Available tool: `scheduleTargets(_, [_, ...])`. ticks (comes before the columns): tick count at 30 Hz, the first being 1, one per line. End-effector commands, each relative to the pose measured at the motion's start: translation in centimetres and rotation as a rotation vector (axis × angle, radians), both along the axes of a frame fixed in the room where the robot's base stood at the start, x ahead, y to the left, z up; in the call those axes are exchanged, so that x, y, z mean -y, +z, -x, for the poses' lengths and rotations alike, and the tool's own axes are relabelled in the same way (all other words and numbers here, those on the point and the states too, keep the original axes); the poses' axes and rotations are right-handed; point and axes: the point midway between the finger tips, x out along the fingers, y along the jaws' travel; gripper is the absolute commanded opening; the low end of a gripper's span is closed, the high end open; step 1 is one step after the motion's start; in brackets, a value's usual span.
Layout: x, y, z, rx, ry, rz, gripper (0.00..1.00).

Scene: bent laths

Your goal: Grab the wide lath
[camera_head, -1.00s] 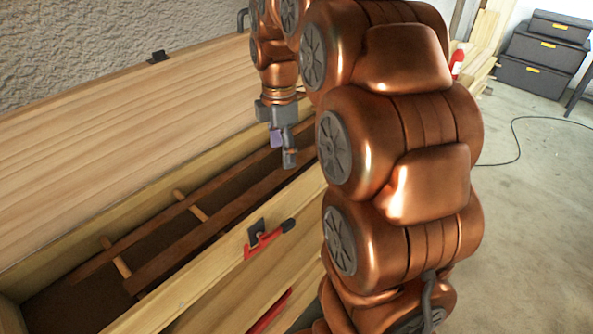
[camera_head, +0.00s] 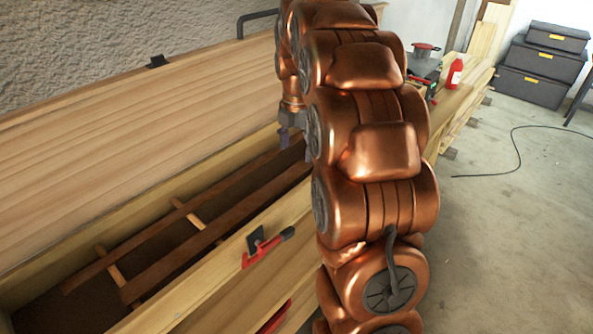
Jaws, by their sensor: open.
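Two long dark brown laths lie side by side in an open wooden box. The nearer lath (camera_head: 200,243) looks the wider one; the farther lath (camera_head: 150,236) looks narrower. Both rest across short light sticks, and their far right ends are hidden behind my arm. My gripper (camera_head: 292,137) is over the right part of the box, near the far stretch of the laths. It is open, but mostly hidden behind my arm links, so the fingertips and their height over the laths cannot be made out. No lath is seen lifted.
The box's front wall (camera_head: 225,262) carries a red-handled clamp (camera_head: 265,246). A raised wooden lid (camera_head: 140,140) stands behind. At right are a red bottle (camera_head: 455,73), stacked planks (camera_head: 487,45), dark cases (camera_head: 540,68) and a cable on open floor (camera_head: 520,190).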

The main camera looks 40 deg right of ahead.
Motion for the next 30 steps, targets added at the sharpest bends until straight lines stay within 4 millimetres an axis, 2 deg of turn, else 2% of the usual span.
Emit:
scheduleTargets(8, [-0.3, -2.0, 0.3, -0.005, -0.001, -0.002, 0.75])
scheduleTargets(15, [-0.4, -4.7, 0.4, -0.006, -0.001, -0.003, 0.75])
scheduleTargets(23, [-0.4, -5.0, 0.3, -0.001, -0.001, -0.002, 0.75])
scheduleTargets(30, [-0.4, -5.0, 0.3, -0.001, -0.001, -0.002, 0.5])
